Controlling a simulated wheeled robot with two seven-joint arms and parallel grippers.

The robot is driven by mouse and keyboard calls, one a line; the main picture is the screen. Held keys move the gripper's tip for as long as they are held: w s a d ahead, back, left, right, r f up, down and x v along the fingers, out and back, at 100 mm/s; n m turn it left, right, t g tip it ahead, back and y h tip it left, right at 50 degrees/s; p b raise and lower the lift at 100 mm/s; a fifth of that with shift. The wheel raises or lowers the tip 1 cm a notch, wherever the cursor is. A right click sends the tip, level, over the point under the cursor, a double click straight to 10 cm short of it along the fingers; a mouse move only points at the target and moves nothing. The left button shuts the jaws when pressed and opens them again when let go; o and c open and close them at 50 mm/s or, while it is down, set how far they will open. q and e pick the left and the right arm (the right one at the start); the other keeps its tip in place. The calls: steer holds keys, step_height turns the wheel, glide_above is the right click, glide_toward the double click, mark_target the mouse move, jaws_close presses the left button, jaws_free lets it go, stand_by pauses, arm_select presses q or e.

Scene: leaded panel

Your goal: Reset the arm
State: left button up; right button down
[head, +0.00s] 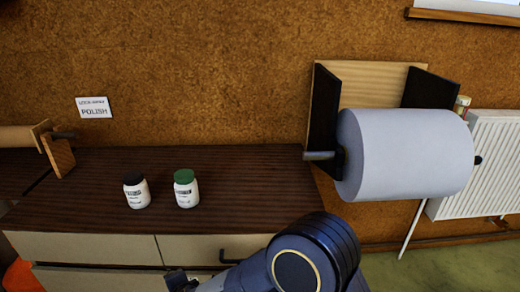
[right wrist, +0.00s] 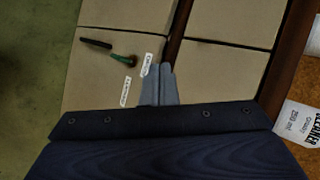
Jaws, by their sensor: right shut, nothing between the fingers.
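My right arm (head: 300,262) comes in at the bottom of the head view, in front of the drawer unit. My right gripper (right wrist: 158,85) shows in the right wrist view with its grey fingers together and nothing between them. Beige panels (right wrist: 215,70) with dark edging lie beyond the fingers. In the head view the gripper's fingertips cannot be made out. My left gripper is not in view.
A black-capped jar (head: 136,191) and a green-capped jar (head: 186,188) stand on the dark wooden top (head: 250,180). A large paper roll (head: 400,155) hangs on a wall bracket at the right, near a white radiator (head: 495,150). The top behind the jars is clear.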

steer(key=w+d+r+n+y, duration=0.2)
steer(key=d+r+n, duration=0.3)
steer(key=d+r, duration=1.45)
steer(key=s+d+n+h, duration=0.1)
steer(key=s+d, duration=0.3)
steer(key=d, duration=0.3)
steer(key=s+d+n, duration=0.1)
steer(key=s+d, duration=0.3)
steer(key=d, duration=0.4)
steer(key=s+d+f+n+g+h, duration=0.2)
steer(key=s+d+f+h, duration=0.15)
steer(key=s+d, duration=0.8)
step_height(320, 180, up, 16)
steer(key=s+a+p, duration=0.1)
steer(key=s+p, duration=0.1)
steer(key=p, duration=1.4)
steer(key=shift+s+a, duration=0.25)
steer(key=shift+a, duration=0.1)
steer(key=shift+f, duration=0.15)
